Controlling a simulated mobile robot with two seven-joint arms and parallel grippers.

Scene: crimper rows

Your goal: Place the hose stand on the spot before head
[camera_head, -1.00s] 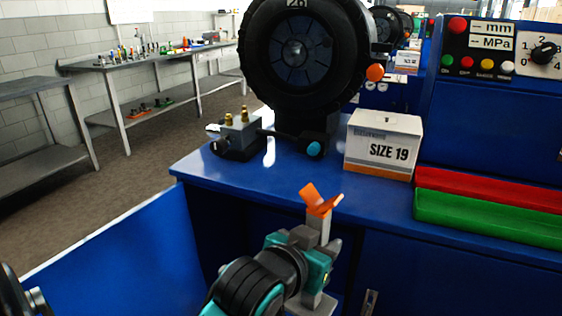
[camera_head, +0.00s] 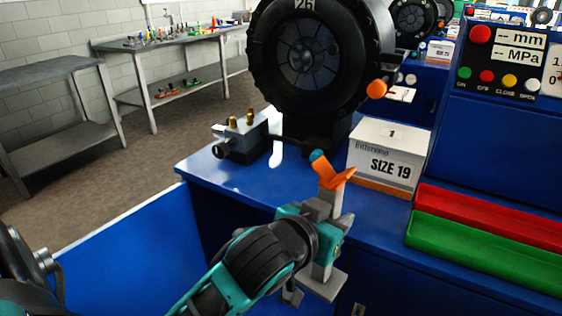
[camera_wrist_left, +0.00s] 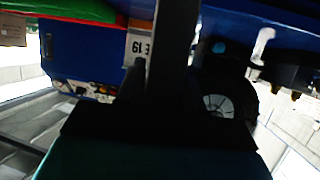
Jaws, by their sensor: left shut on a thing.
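The hose stand, a grey post with an orange V-shaped top (camera_head: 334,176) and a flat grey foot (camera_head: 322,284), is upright in my left gripper (camera_head: 322,216). The gripper is shut on the post below the orange top. The foot appears in front of the blue bench's front edge. The black round crimper head (camera_head: 305,58), marked 26, stands behind it on the bench. No marked spot shows on the bench top (camera_head: 285,190) before the head. In the left wrist view the stand's dark post (camera_wrist_left: 170,60) crosses the middle. My right gripper is not in view.
A white SIZE 19 box (camera_head: 388,158) stands close to the right of the stand's top. A red tray (camera_head: 480,222) and a green tray (camera_head: 480,250) lie further right. A grey block with brass fittings (camera_head: 243,138) sits left of the head. Bare bench top lies in front.

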